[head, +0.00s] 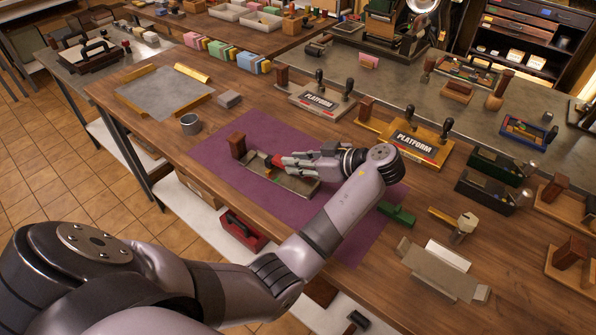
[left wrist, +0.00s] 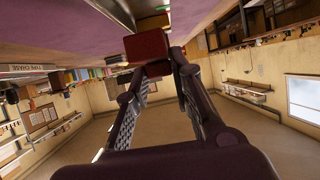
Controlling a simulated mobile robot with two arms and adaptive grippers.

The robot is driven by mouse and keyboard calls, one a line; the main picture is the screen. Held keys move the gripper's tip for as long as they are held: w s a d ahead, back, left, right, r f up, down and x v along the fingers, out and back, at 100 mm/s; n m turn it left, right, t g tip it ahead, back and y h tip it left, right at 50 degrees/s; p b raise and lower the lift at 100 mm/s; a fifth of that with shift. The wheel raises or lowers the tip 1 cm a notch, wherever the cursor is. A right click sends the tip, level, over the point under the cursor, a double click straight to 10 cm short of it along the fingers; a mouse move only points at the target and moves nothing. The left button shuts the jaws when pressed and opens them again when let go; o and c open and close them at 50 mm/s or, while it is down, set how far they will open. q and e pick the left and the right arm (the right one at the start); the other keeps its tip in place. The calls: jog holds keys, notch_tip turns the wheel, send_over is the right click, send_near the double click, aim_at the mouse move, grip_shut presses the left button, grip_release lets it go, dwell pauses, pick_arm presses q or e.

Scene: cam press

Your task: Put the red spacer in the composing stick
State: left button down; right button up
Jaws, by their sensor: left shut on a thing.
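The red spacer (head: 274,161) is small and mostly hidden by my fingers in the head view. In the left wrist view the red spacer (left wrist: 147,45) shows as a dark red block between the fingertips. My left gripper (head: 281,162) is shut on it, with the arm reaching in over the mat. The composing stick (head: 299,186) looks like a long grey metal tray with a wooden block at its left end. The spacer is over or at the stick; I cannot tell whether it touches it. My right gripper is not in view.
A purple mat (head: 219,173) lies under the stick. A green block (head: 397,214) is right of my forearm.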

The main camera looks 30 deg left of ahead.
aim_at(298, 184)
pick_arm(q)
notch_tip(298, 184, down, 3)
jog(key=shift+f, duration=0.75)
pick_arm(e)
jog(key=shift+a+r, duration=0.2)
pick_arm(q)
jog(key=shift+f, duration=0.2)
jog(key=c, duration=1.4)
grip_release()
jog(key=shift+r, duration=0.1)
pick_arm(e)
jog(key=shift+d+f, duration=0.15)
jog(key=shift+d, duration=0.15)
